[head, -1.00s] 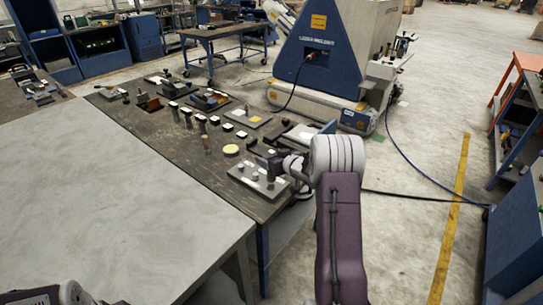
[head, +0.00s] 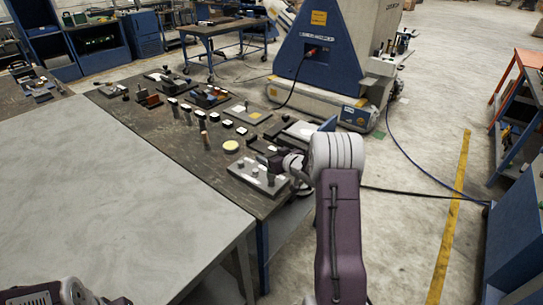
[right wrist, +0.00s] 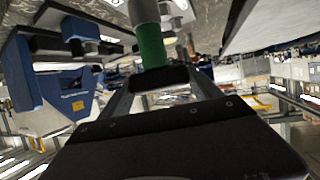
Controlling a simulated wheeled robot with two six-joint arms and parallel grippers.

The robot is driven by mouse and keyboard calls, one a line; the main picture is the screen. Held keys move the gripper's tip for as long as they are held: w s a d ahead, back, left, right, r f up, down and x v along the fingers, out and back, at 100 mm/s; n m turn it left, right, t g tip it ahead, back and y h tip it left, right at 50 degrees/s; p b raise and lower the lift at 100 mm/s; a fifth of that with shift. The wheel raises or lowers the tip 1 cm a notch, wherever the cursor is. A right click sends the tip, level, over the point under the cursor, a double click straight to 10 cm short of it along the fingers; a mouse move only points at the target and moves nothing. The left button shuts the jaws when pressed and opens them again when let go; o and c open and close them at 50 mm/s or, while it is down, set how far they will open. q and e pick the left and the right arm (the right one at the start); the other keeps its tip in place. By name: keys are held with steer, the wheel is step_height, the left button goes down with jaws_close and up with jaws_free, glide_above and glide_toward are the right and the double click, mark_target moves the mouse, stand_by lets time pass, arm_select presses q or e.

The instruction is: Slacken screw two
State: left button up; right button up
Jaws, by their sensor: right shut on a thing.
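A grey plate with several small upright metal pieces (head: 256,178) lies at the near right corner of the dark workbench. Which of these is screw two cannot be told. My right gripper (head: 274,163) is over the plate's right part, beside the upright pieces. In the right wrist view, my right gripper (right wrist: 157,76) is shut on a green and grey rod (right wrist: 150,42). The rod's far end is out of that view. My left arm shows only at the bottom left of the head view, and its gripper is out of view.
The dark workbench (head: 148,118) holds several small parts, posts and a yellow disc (head: 231,146). A bare grey tabletop (head: 90,200) fills the left foreground. A blue and white machine (head: 330,60) stands behind the bench.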

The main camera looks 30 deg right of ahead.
steer(key=shift+r, duration=0.1)
steer(key=shift+f+b, duration=0.9)
steer(key=shift+f, duration=0.7)
stand_by(0.6)
steer(key=shift+r+y+p, duration=0.15)
steer(key=shift+y+p, duration=0.15)
steer(key=shift+p, duration=0.2)
steer(key=shift+n+y+p, duration=1.3)
steer(key=shift+p, duration=0.8)
steer(key=shift+w+n+g+y, duration=0.1)
steer(key=shift+n+g+y, duration=0.2)
steer(key=shift+n, duration=0.1)
steer(key=shift+n+y, duration=0.4)
